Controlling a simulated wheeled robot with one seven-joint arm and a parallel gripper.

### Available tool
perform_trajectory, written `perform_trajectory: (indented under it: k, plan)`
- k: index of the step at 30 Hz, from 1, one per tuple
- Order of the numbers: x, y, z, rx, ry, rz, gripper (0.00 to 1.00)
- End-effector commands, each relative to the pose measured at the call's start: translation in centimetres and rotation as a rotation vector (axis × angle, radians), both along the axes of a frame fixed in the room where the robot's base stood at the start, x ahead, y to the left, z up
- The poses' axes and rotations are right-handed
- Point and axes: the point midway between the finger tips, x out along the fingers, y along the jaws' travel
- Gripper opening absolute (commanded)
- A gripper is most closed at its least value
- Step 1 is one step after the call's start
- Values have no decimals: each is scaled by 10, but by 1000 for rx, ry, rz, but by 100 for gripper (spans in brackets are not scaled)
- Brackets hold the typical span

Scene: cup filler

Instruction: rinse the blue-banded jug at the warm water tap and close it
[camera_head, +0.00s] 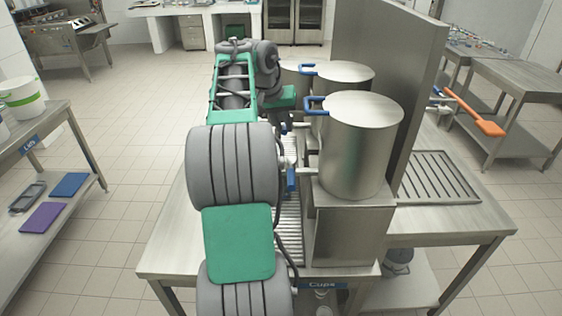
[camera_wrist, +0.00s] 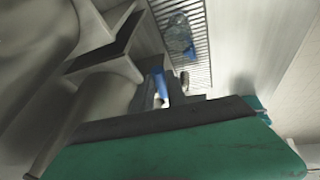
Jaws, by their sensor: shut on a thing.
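My gripper (camera_head: 287,122) is at the taps on the left side of the steel tanks, partly hidden by my arm. In the wrist view the gripper (camera_wrist: 162,92) is shut on a narrow blue piece (camera_wrist: 160,82), which looks like a tap lever; the grip is blurred. A see-through bluish vessel (camera_wrist: 178,37) stands on the slotted drain grille (camera_wrist: 203,48), apart from the gripper. It may be the jug; its band cannot be made out. The nearest tap has a blue lever (camera_head: 291,180) hanging down. No jug shows in the head view. Which tap is warm cannot be read.
Several steel tanks (camera_head: 358,150) with blue handles (camera_head: 315,105) stand on the bench beside a tall steel panel (camera_head: 388,60). A slotted drain (camera_head: 290,215) runs left of them. An orange paddle (camera_head: 475,115) is at the right. The floor to the left is clear.

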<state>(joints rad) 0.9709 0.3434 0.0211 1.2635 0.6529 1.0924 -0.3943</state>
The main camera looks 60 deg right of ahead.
Motion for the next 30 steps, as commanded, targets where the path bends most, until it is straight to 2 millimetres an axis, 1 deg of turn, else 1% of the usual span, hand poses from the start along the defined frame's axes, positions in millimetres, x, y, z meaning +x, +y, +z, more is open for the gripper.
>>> perform_trajectory:
  k: [1,14,22,30]
  plan:
    - [3,0,4,-2,1,-9,0]
    - [12,3,3,-3,1,-131,0]
    - [12,3,1,-4,-1,-139,0]
    - [17,3,4,-1,0,-180,0]
